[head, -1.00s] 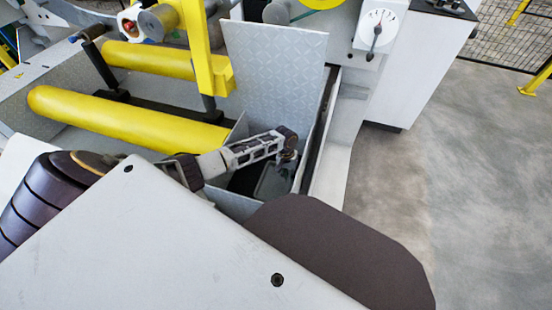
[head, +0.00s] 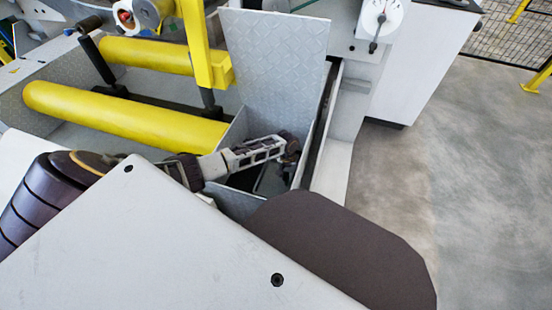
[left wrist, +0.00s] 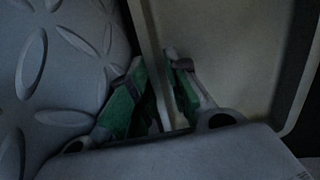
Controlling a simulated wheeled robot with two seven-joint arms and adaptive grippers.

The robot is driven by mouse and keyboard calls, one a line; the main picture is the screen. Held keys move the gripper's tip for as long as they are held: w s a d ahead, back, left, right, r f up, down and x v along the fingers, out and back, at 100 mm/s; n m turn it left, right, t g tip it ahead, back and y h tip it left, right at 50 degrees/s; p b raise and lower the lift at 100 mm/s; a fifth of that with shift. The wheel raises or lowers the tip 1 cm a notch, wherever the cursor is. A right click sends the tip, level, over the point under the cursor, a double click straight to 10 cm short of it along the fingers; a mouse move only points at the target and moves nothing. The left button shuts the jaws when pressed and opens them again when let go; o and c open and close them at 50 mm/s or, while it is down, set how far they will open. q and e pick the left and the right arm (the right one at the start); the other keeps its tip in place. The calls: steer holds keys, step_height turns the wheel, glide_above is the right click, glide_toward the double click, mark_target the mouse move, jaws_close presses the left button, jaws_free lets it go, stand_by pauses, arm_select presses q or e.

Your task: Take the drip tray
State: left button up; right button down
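The drip tray (head: 268,184) lies low inside a grey open-topped compartment, mostly hidden by my left arm in the head view. In the left wrist view its pale inside and rim (left wrist: 225,45) fill the right side. My left gripper (head: 290,158) is down in the compartment at the tray. In the left wrist view its green-padded fingers (left wrist: 155,62) stand on either side of the tray's wall, close together, and both tips appear to touch it. My right gripper is not in view.
A tall grey tread-plate panel (head: 275,65) stands behind the compartment. Yellow rollers (head: 125,112) lie to its left, below a yellow upright (head: 200,50). A white cabinet with a dial (head: 380,18) stands at the back right. The floor (head: 470,160) at right is clear.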

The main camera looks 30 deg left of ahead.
arm_select(q)
steer(key=shift+f, duration=0.1)
stand_by(0.4)
jaws_close()
steer(key=shift+r, duration=0.2)
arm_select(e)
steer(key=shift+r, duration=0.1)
